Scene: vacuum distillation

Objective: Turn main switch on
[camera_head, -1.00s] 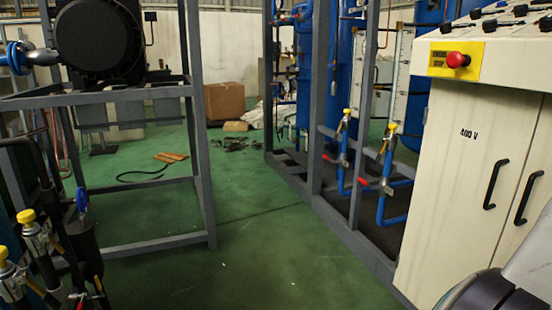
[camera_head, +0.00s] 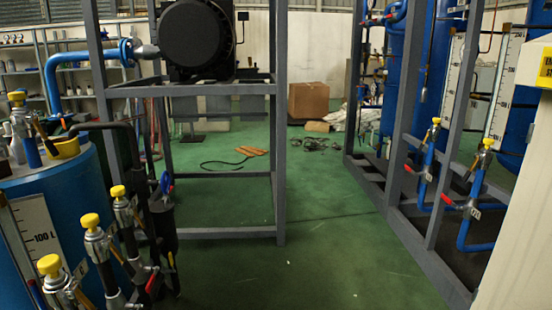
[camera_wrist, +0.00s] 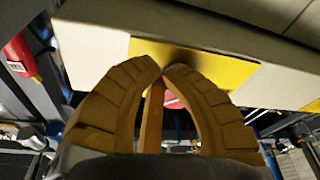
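The cream control cabinet (camera_head: 520,240) stands at the right edge of the head view, mostly cut off; only a sliver of its yellow plate (camera_head: 545,66) shows. I cannot make out the main switch in either current view. In the wrist view, my gripper (camera_wrist: 162,70) has its two brown fingers curved inward with their tips together and nothing clearly held between them. A yellow plate (camera_wrist: 225,68) on a pale surface lies beyond the fingertips, apparently apart from them; the fingers hide part of it. My gripper is not visible in the head view.
A blue tank (camera_head: 70,200) and yellow-capped valves (camera_head: 92,235) stand close on the left. A grey frame (camera_head: 280,150) holds a black motor (camera_head: 195,38). Blue pipes (camera_head: 470,225) in a rack stand on the right. Green floor (camera_head: 330,245) between is clear. A red cylinder (camera_wrist: 20,55) shows in the wrist view.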

